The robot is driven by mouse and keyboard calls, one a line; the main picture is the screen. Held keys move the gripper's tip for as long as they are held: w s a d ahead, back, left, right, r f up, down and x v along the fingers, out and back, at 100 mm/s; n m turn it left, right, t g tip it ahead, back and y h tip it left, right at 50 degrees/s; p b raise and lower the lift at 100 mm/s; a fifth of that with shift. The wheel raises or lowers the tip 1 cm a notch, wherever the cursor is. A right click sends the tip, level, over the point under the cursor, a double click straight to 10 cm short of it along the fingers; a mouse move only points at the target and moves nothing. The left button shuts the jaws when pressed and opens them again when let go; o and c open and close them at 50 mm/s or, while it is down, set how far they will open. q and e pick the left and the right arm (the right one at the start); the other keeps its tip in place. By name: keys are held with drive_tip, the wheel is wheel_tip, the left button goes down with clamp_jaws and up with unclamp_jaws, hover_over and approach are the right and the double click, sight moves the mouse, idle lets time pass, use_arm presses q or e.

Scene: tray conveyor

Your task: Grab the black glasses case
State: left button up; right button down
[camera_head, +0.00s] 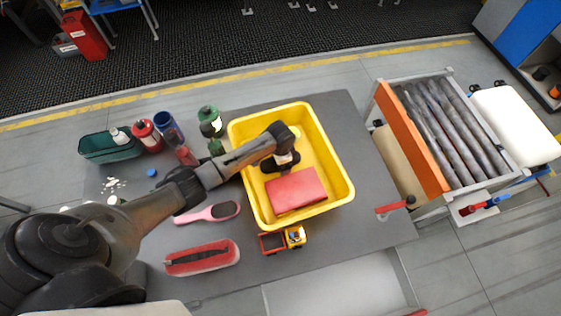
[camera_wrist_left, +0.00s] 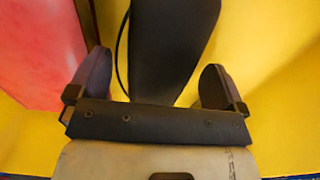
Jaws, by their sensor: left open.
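In the left wrist view a long black object (camera_wrist_left: 168,45), which looks like the black glasses case, lies between the two spread fingers of the gripper (camera_wrist_left: 156,82). There is a gap at both sides, so the fingers are apart from it. A thin dark line curves along its left side. In the head view the case cannot be told apart from the dark gripper. My right gripper is out of view.
The red box (camera_head: 297,191) fills the tray's lower part, close to the gripper. On the grey table (camera_head: 330,260) stand a toy truck (camera_head: 283,240), a pink hairbrush (camera_head: 208,212), a red case (camera_head: 202,257) and several bottles. An orange-sided roller conveyor (camera_head: 450,125) stands at right.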

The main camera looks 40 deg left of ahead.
use_arm(q)
drive_tip(key=shift+f, duration=0.2)
drive_tip(key=shift+c, duration=0.3)
drive_tip(key=c, duration=1)
drive_tip(key=shift+r, duration=0.15)
